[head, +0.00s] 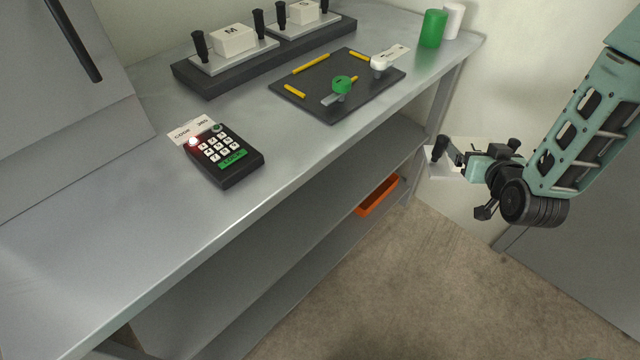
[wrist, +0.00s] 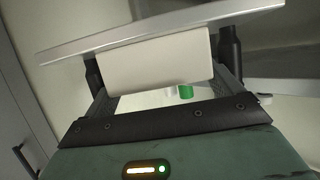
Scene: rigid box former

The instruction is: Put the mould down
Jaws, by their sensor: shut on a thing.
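My gripper (head: 466,162) is to the right of the bench, out over the floor beside the bench's right end. It is shut on a mould (head: 440,168), a pale plate with a black handle, partly hidden by the gripper. In the wrist view the held mould (wrist: 160,62) shows a whitish block on a flat plate, with a black handle at each side between my fingers. No letter is readable on it. Two similar moulds, one marked M (head: 234,40) and one whose letter is hard to read (head: 303,14), stand on a black rack (head: 205,88) at the bench's back.
The steel bench (head: 90,250) has a keypad (head: 222,158) with a code card (head: 188,130). A dark board (head: 310,85) carries yellow bars and a green-knobbed part. Green (head: 432,28) and white (head: 453,20) cylinders stand at the far end. An orange tray (head: 378,196) lies below. The front left bench top is clear.

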